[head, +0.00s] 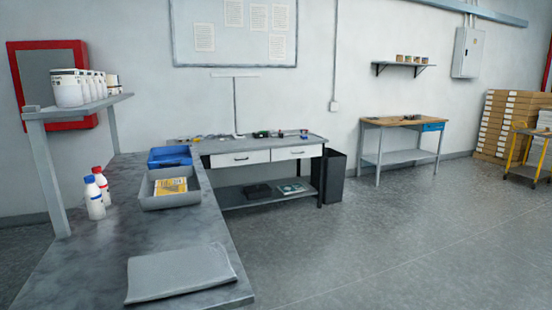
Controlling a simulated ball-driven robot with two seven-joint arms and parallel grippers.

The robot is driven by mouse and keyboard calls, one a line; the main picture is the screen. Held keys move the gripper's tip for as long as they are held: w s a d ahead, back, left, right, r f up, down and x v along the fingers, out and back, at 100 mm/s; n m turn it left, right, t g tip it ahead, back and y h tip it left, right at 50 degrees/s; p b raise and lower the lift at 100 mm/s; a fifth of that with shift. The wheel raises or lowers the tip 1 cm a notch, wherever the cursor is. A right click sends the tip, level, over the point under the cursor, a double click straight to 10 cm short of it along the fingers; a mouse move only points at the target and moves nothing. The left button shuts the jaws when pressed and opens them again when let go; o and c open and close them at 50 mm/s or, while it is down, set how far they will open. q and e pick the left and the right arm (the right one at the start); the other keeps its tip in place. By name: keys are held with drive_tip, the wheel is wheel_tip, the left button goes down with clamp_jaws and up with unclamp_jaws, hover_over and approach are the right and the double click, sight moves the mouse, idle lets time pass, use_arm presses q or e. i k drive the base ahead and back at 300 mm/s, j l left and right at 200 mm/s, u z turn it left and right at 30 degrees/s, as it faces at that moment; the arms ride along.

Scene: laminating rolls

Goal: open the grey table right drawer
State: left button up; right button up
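A grey-topped table (314,141) stands against the back wall, with two white drawers side by side under its top. Its right drawer (297,152) looks shut, with a dark handle on its front. Its left drawer (240,158) also looks shut. Small items lie on the table top. Neither of my grippers is in view.
A long grey bench (150,240) fills the left foreground, holding a grey tray (160,201), a blue bin, bottles and a folded grey sheet. A dark bin (334,175) stands right of the drawer table. A wooden-topped table (378,121) is farther right. Open floor (360,240) lies in front.

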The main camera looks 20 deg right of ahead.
sight(305, 151)
drive_tip(key=i+l+z, duration=0.25)
drive_tip(key=l+z, duration=0.15)
drive_tip(key=i+l+z, duration=0.3)
drive_tip(key=l+z, duration=0.15)
drive_tip(key=i+l+z, duration=0.4)
drive_tip(key=i+l+u, duration=0.15)
drive_tip(key=i, duration=0.4)
drive_tip(key=i+l+u, duration=0.15)
drive_tip(key=i+l, duration=0.25)
drive_tip(key=i+j+u, duration=0.1)
drive_tip(key=i+u, duration=0.25)
drive_tip(key=i, duration=0.3)
drive_tip(key=i+l+u, duration=0.1)
drive_tip(key=i+u, duration=0.25)
drive_tip(key=i, duration=0.3)
drive_tip(key=i+z, duration=0.4)
drive_tip(key=i, duration=0.35)
drive_tip(key=i+j+z, duration=0.2)
drive_tip(key=i+z, duration=0.2)
drive_tip(key=i, duration=0.35)
